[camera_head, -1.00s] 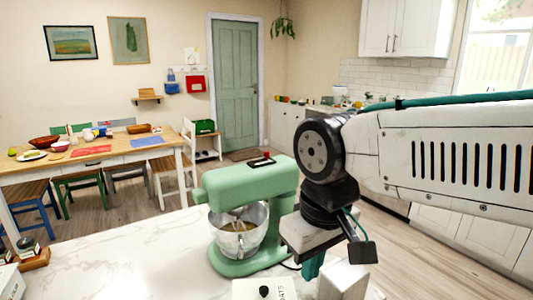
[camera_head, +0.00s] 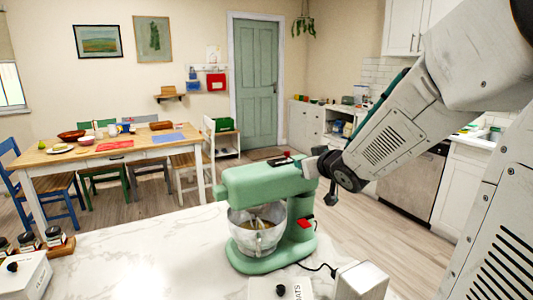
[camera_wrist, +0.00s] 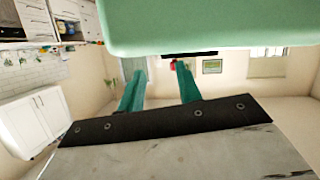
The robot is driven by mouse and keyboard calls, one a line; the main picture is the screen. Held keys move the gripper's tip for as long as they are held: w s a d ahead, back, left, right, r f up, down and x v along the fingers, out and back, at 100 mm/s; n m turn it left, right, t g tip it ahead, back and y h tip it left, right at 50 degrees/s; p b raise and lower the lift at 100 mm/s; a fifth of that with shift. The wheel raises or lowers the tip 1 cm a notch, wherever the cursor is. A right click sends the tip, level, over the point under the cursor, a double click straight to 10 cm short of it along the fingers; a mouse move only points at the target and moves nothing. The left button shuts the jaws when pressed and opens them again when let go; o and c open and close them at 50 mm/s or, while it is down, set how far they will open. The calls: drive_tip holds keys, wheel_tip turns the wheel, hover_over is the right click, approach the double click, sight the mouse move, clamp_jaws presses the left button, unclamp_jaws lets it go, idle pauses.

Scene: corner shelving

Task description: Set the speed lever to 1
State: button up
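The green stand mixer (camera_head: 262,187) stands on the marble counter, its metal bowl (camera_head: 258,232) under its head. A black strip with a small red part (camera_head: 283,160) lies on top of the head. A red part (camera_head: 305,224) also shows on the side of its column. I cannot tell which is the speed lever, and no number is readable. In the wrist view, my gripper (camera_wrist: 159,68) has two teal fingers apart with nothing between them. The mixer's green body (camera_wrist: 210,25) fills that view's top edge, close to the fingers. In the head view my wrist is at the mixer's right end, fingers hidden.
The marble counter (camera_head: 140,262) is clear left of the mixer. Several small jars (camera_head: 28,242) stand at its left. A white box (camera_head: 361,280) and an oats container (camera_head: 281,289) stand near its front edge. A dining table (camera_head: 100,157) with chairs is behind.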

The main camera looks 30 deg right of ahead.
sight(287, 152)
drive_tip(key=shift+w+a+n+t+y, duration=0.15)
drive_tip(key=shift+w+n+t+y, duration=0.3)
drive_tip(key=shift+w+y, duration=0.75)
drive_tip(key=shift+w+a+n+t+y, duration=0.25)
drive_tip(key=shift+w+t+y, duration=0.4)
drive_tip(key=shift+w, duration=1.2)
drive_tip(key=shift+w+a+n+t+y, duration=0.1)
drive_tip(key=shift+w+n+t+y, duration=0.5)
drive_tip(key=shift+w, duration=0.9)
drive_tip(key=shift+y, duration=0.25)
